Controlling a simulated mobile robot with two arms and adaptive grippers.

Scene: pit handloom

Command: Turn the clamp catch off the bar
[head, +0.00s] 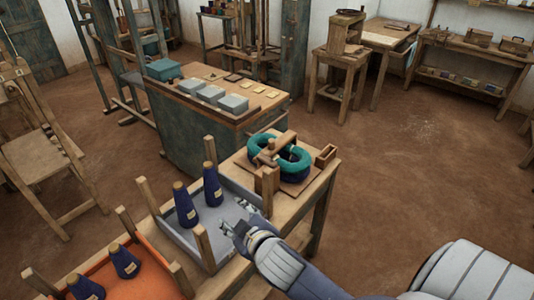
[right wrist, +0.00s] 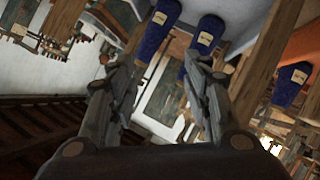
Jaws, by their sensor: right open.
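A wooden clamp bar (head: 276,146) lies across a teal ring-shaped bundle (head: 297,163) on a board on the bench top, with dark blue below it. The clamp catch is too small to tell apart from the wooden parts. My right gripper (head: 236,222) is open and empty, nearer the camera and left of the clamp, by the grey tray. In the right wrist view its two fingers (right wrist: 162,98) stand apart with nothing held between them, and the clamp does not show clearly. My left gripper is not in view.
A grey tray (head: 227,199) with corner posts holds blue cones (head: 185,204). An orange tray (head: 152,262) with more cones stands at lower left. Grey boxes (head: 233,104) stand on the cabinet behind. Floor at right is clear.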

